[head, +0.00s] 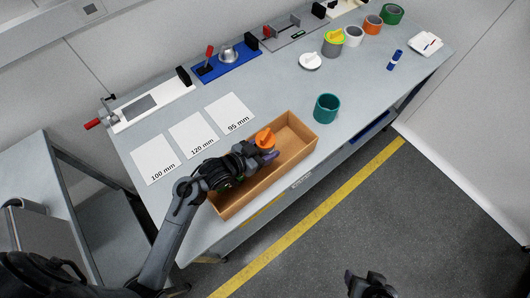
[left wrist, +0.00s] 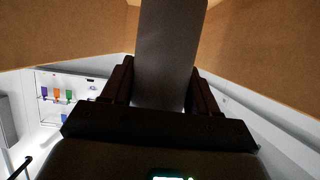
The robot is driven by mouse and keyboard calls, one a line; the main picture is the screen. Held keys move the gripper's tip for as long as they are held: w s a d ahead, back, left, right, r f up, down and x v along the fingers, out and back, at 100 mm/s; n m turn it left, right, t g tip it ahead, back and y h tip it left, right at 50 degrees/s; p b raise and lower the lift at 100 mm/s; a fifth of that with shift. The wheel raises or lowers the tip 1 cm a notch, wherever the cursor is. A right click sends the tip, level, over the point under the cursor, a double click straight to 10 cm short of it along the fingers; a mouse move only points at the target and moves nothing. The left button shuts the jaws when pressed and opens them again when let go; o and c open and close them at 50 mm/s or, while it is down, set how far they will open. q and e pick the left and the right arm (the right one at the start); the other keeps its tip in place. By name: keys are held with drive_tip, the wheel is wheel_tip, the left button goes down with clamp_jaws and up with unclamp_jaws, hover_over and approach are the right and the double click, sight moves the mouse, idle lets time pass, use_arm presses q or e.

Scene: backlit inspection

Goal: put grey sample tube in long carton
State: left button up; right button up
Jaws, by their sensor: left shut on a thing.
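The long carton (head: 297,157) is an open brown box near the table's front edge. My left gripper (head: 262,151) is over its opening and is shut on the grey sample tube (left wrist: 165,50). The tube stands out between the fingers in the left wrist view, with brown carton walls around its far end. In the head view the gripper hides the grey body. An orange knobbed piece (head: 265,138) shows beside the fingertips; I cannot tell whether it belongs to the tube. My right gripper (head: 368,284) is low at the bottom edge, away from the table, its jaws unclear.
A teal ring (head: 326,108) stands just right of the carton. Three white labelled sheets (head: 192,136) lie behind it. A grey container with a yellow top (head: 333,43), rolls, a blue marker (head: 395,60) and fixtures are farther back.

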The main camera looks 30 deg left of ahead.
sight(265, 154)
use_arm(q)
drive_tip(key=shift+s+f, duration=0.1)
drive_tip(key=shift+f, duration=1.4)
drive_tip(key=shift+f, duration=0.1)
drive_tip(key=o, duration=1.1)
drive_tip(key=shift+f, duration=0.1)
drive_tip(key=shift+r, duration=0.2)
drive_tip(key=shift+s+a+r, duration=0.1)
drive_tip(key=shift+s, duration=0.1)
drive_tip(key=shift+p+v, duration=0.4)
drive_tip(key=shift+v, duration=3.1)
